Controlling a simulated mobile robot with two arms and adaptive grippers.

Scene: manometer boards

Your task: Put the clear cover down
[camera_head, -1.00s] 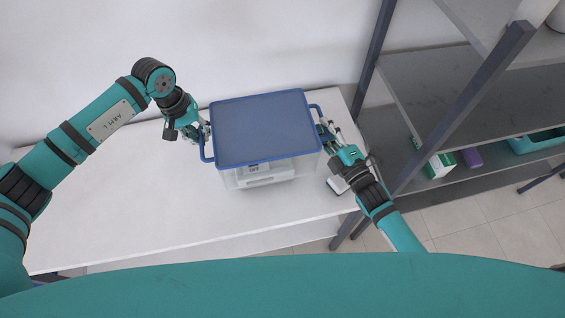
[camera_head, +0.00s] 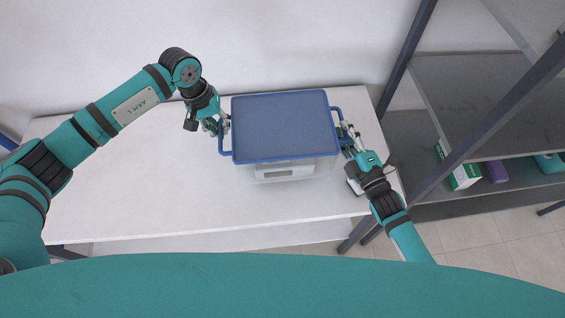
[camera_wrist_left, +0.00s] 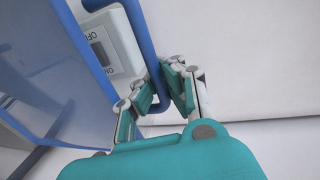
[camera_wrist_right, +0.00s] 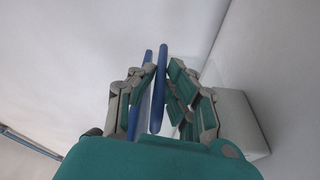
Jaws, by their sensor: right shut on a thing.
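The clear cover has see-through walls, a blue top (camera_head: 285,122) and a blue handle on each side. My right gripper (camera_head: 346,134) is shut on the right handle (camera_wrist_right: 160,90).
The white table (camera_head: 150,190) is clear to the left of the cover. A pale block (camera_head: 355,184) lies under my right gripper. A dark-framed shelf (camera_head: 480,100) with a green-and-white box (camera_head: 462,174) and a purple item (camera_head: 496,172) stands to the right.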

